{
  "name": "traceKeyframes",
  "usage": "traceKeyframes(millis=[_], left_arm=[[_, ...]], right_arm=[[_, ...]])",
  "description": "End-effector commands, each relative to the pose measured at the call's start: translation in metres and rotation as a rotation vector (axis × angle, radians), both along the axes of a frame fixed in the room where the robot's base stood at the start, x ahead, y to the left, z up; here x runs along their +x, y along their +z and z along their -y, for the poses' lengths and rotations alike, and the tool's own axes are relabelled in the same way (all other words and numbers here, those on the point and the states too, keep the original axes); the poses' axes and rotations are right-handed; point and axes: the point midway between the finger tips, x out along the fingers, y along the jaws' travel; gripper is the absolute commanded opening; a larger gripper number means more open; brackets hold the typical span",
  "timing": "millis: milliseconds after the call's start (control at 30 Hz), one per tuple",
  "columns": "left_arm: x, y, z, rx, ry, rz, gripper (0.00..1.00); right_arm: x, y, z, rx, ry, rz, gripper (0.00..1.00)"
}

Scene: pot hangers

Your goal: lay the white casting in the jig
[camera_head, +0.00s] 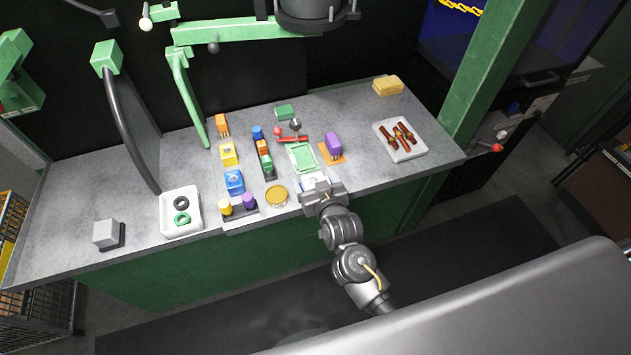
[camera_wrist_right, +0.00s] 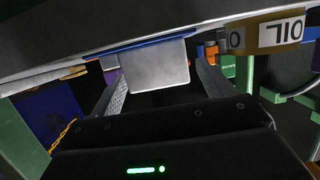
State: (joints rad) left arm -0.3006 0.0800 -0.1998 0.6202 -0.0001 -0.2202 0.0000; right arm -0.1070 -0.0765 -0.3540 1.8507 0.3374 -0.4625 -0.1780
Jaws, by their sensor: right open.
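The white casting (camera_wrist_right: 156,64) shows in the right wrist view as a pale, flat-faced block between my right gripper's fingers. In the head view a white piece (camera_head: 309,183) shows at the bench's front edge, mostly hidden by my right gripper (camera_head: 320,187). My right gripper is open, with a finger on either side of the casting; contact cannot be told. A green frame with a pale middle, apparently the jig (camera_head: 303,158), lies just behind, with a red-handled clamp (camera_head: 292,138) at its back. My left gripper is out of view.
A round yellow tin (camera_head: 277,195) and a purple block on an orange base (camera_head: 333,145) flank the jig. Coloured blocks stand to the left. A white tray with brown parts (camera_head: 400,154) is at right, a tray with rings (camera_head: 181,222) at left.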

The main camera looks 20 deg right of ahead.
Motion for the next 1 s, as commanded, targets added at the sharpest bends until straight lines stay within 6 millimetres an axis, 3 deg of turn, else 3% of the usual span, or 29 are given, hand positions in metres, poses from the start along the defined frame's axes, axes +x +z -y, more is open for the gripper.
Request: traceKeyframes(millis=[300,733,1000], left_arm=[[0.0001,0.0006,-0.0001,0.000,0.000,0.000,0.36],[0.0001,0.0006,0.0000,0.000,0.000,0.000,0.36],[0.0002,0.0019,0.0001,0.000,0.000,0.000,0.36]], right_arm=[[0.0065,-0.0026,-0.0007,0.000,0.001,0.000,0.80],[0.0062,-0.0026,-0.0007,0.000,0.001,-0.001,0.25],[0.0063,-0.0007,-0.0007,0.000,0.001,0.001,0.25]])
